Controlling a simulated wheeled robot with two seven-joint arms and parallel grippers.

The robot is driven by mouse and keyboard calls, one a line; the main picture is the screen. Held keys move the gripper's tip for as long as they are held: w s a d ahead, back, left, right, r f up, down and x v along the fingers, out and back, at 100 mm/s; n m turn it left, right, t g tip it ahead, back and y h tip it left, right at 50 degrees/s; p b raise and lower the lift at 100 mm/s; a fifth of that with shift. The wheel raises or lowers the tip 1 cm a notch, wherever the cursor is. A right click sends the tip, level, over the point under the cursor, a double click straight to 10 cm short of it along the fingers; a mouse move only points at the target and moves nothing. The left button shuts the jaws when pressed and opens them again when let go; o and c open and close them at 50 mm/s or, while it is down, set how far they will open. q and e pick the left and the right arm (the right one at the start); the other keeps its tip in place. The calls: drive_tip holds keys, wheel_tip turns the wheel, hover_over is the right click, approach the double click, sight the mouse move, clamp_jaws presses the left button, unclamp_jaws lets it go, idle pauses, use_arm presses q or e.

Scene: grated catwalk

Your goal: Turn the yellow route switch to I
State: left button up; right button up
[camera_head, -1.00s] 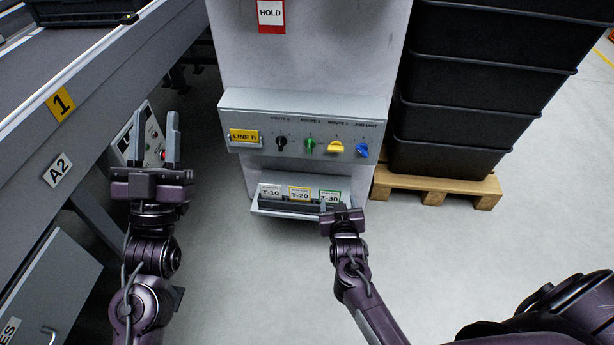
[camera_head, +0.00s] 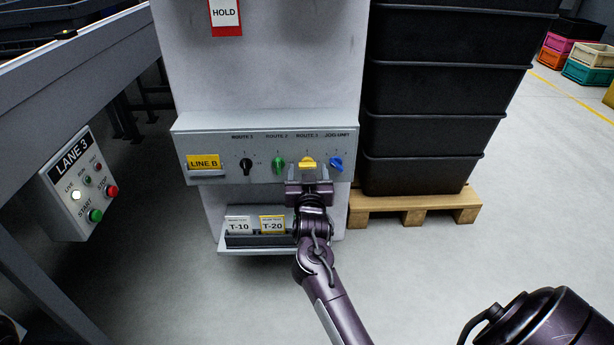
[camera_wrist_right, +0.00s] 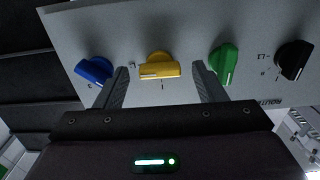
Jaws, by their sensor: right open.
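The yellow route switch (camera_head: 308,163) is on the grey panel (camera_head: 215,136) under the label ROUTE 3, between the green switch (camera_head: 278,163) and the blue switch (camera_head: 336,163). My right gripper (camera_head: 307,172) is just in front of it. In the right wrist view the yellow switch (camera_wrist_right: 160,66) shows between the two open fingers of the right gripper (camera_wrist_right: 163,85), apart from both. Its handle lies roughly crosswise there, with a light mark along one edge. My left gripper is out of the head view.
A black switch (camera_head: 246,166) and a LINE B plate (camera_head: 203,162) are further left. Below, a card tray (camera_head: 250,247) holds T-10 and T-20 cards; my right arm covers its right end. Black crates (camera_head: 420,135) stand on a pallet (camera_head: 415,203) at right. A LANE 3 box (camera_head: 80,190) is at left.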

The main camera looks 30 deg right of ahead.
drive_tip(key=shift+w+d, duration=0.3)
drive_tip(key=shift+w, duration=0.15)
drive_tip(key=shift+c, duration=0.3)
